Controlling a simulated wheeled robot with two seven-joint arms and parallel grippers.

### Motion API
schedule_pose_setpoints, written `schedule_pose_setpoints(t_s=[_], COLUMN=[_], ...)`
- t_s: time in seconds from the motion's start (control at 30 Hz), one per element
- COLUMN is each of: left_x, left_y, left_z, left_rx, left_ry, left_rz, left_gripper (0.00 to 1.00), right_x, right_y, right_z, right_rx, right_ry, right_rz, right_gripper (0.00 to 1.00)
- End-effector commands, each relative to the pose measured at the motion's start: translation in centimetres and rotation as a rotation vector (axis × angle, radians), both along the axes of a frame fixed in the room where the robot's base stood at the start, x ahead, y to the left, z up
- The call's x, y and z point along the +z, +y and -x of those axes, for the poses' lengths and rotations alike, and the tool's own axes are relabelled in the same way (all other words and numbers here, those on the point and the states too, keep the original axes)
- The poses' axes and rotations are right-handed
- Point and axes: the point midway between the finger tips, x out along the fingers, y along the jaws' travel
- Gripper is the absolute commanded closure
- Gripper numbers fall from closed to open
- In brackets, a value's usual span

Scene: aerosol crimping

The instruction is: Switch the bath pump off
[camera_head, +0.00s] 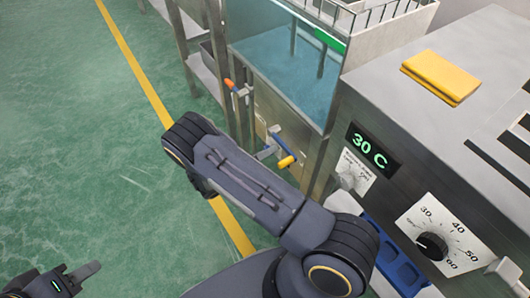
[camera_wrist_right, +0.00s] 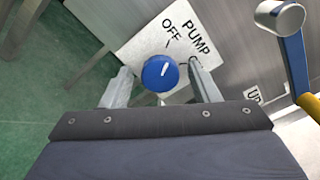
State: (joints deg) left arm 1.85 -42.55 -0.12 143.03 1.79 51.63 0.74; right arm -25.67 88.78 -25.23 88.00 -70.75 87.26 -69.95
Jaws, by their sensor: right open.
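The pump knob (camera_wrist_right: 160,72) is round and blue with a short slanted white line on its face. In the right wrist view my right gripper (camera_wrist_right: 159,68) is open, one finger on each side of the knob. I cannot tell whether the fingers touch it.
The water bath (camera_head: 290,65) stands behind my right arm. A lever with a yellow grip (camera_head: 286,162) and an orange-tipped valve (camera_head: 230,84) stick out from its side. The console (camera_head: 450,110) at right carries a 30 C display (camera_head: 369,151), a black dial (camera_head: 431,246) and a yellow cloth (camera_head: 440,76).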

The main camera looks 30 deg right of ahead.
Motion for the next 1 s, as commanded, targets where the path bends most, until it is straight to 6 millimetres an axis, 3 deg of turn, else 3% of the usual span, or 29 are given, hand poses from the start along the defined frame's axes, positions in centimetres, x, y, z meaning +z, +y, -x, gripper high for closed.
schedule_pose_setpoints(t_s=[0.17, 0.4, 0.6, 1.0], left_x=[0.3, 0.9, 1.1, 1.1], left_y=[0.0, 0.0, 0.0, 0.0], left_z=[0.0, 0.0, 0.0, 0.0], left_rx=[0.0, 0.0, 0.0, 0.0], left_ry=[0.0, 0.0, 0.0, 0.0], left_rz=[0.0, 0.0, 0.0, 0.0], left_gripper=[0.64, 0.64, 0.64, 0.64], right_x=[0.1, 0.1, 0.0, 0.0], right_y=[1.2, 5.4, 7.5, 7.8], right_z=[0.0, 0.4, 0.6, 0.6], right_rx=[0.003, 0.004, 0.002, 0.0], right_ry=[-0.001, 0.0, 0.0, 0.001], right_rz=[-0.001, -0.001, 0.0, 0.0], right_gripper=[0.45, 0.45, 0.45, 0.45])
